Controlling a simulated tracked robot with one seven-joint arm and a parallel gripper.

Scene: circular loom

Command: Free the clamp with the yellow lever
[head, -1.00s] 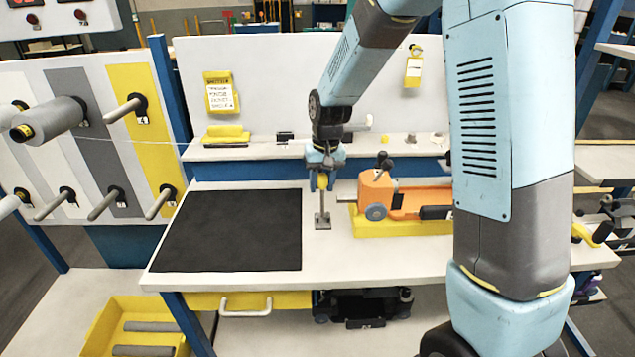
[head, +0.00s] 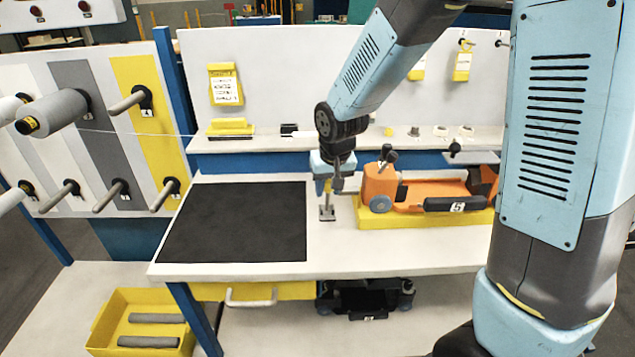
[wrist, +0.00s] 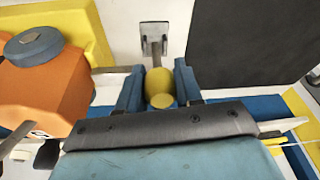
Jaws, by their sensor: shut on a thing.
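The yellow lever (wrist: 158,86) shows as a rounded yellow knob between my gripper's two blue fingers in the wrist view. My gripper (wrist: 160,92) is shut on it. The clamp's small grey metal base (wrist: 154,44) stands on the white bench top, just past the lever. In the head view my gripper (head: 325,186) points down right above the clamp base (head: 327,213), and the lever is mostly hidden by the fingers. Whether the clamp is locked or loose cannot be told.
An orange carriage (head: 415,190) on a yellow block stands close to the right of the clamp; its orange end (wrist: 45,88) is left in the wrist view. A black mat (head: 235,222) lies left. A thread (head: 110,132) runs from the grey spool (head: 52,111) towards the shelf behind.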

